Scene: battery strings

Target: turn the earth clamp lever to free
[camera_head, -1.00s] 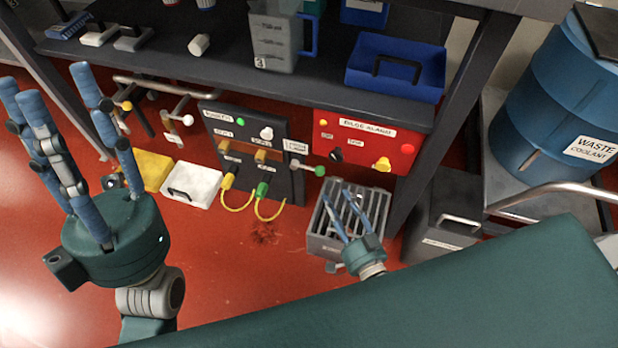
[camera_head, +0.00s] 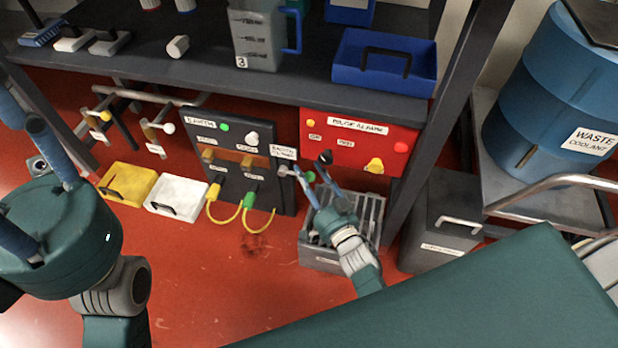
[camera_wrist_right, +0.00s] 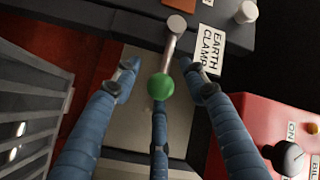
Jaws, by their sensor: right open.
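The earth clamp lever (camera_head: 290,171) is a short metal rod with a green ball knob (camera_head: 308,178), beside the white EARTH CLAMP label (camera_head: 284,152) on the dark panel's right edge. In the right wrist view the lever (camera_wrist_right: 174,45) points toward me, its green knob (camera_wrist_right: 160,87) lying between my fingers. My right gripper (camera_head: 311,170) is open around the knob; the right wrist view shows its blue fingers (camera_wrist_right: 160,72) spread on both sides. I cannot tell whether any finger touches it. My left gripper (camera_head: 40,165) is open and empty at the left, partly cut off.
The red bilge alarm panel (camera_head: 390,152) is close on the lever's right. A grey slatted crate (camera_head: 372,225) stands below my right gripper. Yellow cables (camera_head: 225,213) loop from the dark panel (camera_head: 202,135). The dark shelf (camera_head: 215,83) overhangs these. Red floor is open in front.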

